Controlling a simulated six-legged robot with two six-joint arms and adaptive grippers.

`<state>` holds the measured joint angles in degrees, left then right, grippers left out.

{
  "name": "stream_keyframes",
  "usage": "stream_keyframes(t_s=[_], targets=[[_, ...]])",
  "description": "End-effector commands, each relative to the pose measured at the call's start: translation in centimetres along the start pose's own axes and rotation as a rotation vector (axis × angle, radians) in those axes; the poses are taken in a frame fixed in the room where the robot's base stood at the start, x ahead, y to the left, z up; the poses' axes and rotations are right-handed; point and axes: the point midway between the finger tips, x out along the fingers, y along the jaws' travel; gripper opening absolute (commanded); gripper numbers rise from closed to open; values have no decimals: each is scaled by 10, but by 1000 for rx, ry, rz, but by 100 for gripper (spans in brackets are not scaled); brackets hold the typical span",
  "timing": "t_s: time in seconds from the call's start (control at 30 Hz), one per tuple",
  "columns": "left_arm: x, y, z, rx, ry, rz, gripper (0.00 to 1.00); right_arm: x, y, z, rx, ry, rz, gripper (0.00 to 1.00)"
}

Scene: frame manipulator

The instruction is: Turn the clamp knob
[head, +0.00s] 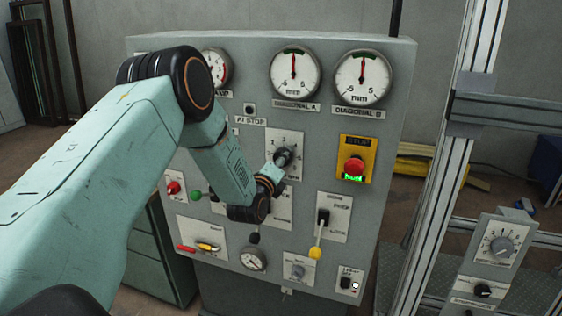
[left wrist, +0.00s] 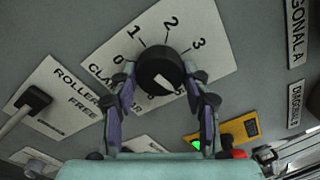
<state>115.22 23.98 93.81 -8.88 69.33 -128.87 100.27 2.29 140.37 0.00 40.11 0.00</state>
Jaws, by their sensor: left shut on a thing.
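The clamp knob (head: 283,156) is a round black dial on a white numbered plate (head: 296,139), in the middle of the grey control panel (head: 225,130). In the left wrist view, the knob (left wrist: 160,70) has a white mark on its face, toward the lower right. Numbers 1, 2 and 3 show above it, and part of the label "CLAMP" shows at its lower left. My left gripper (head: 273,173) reaches the knob from below. In the left wrist view, its two fingers stand on either side of the knob, shut on it. The right gripper is out of view.
Dial gauges (head: 294,73) sit along the panel top. A red stop button (head: 354,167) on a yellow plate is right of the knob. A lever with a yellow tip (head: 316,252) sticks out lower right. A metal frame post (head: 445,150) stands right of the panel.

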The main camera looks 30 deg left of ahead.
Motion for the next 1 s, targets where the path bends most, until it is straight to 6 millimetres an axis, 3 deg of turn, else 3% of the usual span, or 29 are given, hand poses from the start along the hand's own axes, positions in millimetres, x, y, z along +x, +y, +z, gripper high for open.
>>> stream_keyframes(t_s=[1.0], targets=[[-1,2,-1,-966,-1,6,16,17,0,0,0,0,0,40]])
